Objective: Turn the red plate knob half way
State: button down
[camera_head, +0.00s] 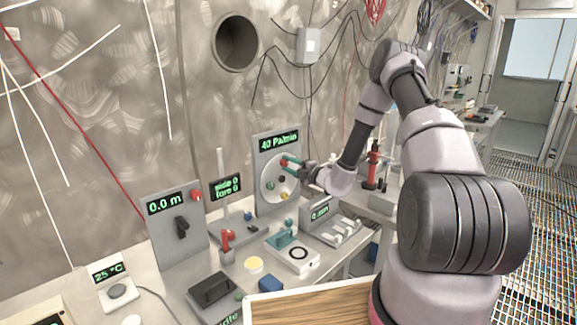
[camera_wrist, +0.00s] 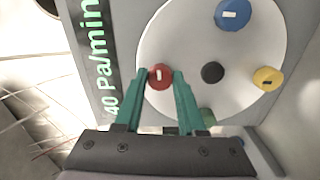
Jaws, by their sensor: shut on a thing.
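The red plate knob (camera_wrist: 160,76) sits near the edge of a round white plate (camera_wrist: 185,30) on a grey upright panel. Its white mark points up and down in the wrist view. My gripper (camera_wrist: 160,80) has its two teal fingers closed on either side of the red knob. In the head view my gripper (camera_head: 289,162) reaches the plate from the right and largely hides the knob. The panel's display (camera_head: 279,141) reads 40 Pa/min.
The plate also carries a blue knob (camera_wrist: 233,14), a yellow knob (camera_wrist: 267,79), a black centre knob (camera_wrist: 212,72) and a partly hidden green knob (camera_wrist: 207,117). A 0.0 m panel (camera_head: 176,225) stands left. Small devices crowd the bench below.

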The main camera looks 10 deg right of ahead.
jog(key=shift+f+m, duration=0.1)
jog(key=shift+m, duration=1.9)
jog(key=c, duration=0.5)
grip_release()
jog(key=shift+d, duration=0.1)
jog(key=v, duration=1)
jog(key=shift+s+d, duration=0.2)
jog(key=shift+s, duration=0.2)
